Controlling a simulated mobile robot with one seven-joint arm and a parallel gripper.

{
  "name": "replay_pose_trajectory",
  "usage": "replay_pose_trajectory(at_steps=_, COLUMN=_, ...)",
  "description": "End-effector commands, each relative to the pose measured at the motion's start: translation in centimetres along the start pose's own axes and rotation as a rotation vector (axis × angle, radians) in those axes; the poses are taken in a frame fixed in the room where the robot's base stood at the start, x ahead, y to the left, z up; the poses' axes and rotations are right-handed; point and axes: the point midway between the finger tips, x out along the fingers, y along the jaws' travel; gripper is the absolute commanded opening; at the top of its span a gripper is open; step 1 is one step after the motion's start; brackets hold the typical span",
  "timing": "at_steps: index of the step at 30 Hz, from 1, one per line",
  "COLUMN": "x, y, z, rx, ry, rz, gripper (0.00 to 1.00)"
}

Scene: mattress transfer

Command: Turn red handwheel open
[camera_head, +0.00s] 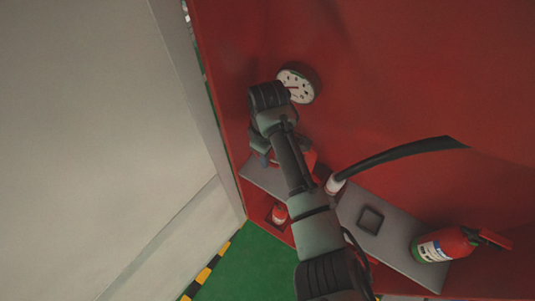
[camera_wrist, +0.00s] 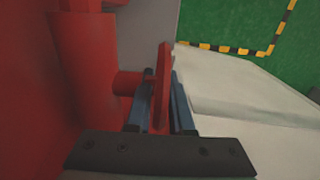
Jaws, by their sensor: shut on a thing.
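The red handwheel (camera_wrist: 163,80) shows edge-on in the wrist view, on a short red stem (camera_wrist: 127,84) that comes out of a thick red pipe (camera_wrist: 80,75). My gripper (camera_wrist: 162,105) has its two blue fingers on either side of the wheel's rim and is shut on it. In the head view my gripper (camera_head: 262,158) is at the end of my arm, low by the red wall. There the handwheel is mostly hidden behind my arm, and I cannot tell how far it is turned.
A round white gauge (camera_head: 297,86) is on the red wall (camera_head: 420,70). A grey shelf (camera_head: 390,250) has a dark square recess (camera_head: 370,220). A pale wall (camera_head: 90,120) bounds the left; green floor (camera_head: 245,265) is open.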

Motion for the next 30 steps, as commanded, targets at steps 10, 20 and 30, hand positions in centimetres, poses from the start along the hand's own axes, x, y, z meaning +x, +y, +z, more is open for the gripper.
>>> replay_pose_trajectory(at_steps=10, x=-0.05, y=-0.03, z=-0.03, rx=0.002, ry=0.019, rz=0.0, gripper=0.0)
replay_pose_trajectory(at_steps=20, x=-0.07, y=-0.12, z=-0.08, rx=0.006, ry=0.192, rz=-0.004, gripper=0.0)
replay_pose_trajectory(at_steps=30, x=0.21, y=-0.02, z=-0.26, rx=0.006, ry=0.502, rz=0.0, gripper=0.0)
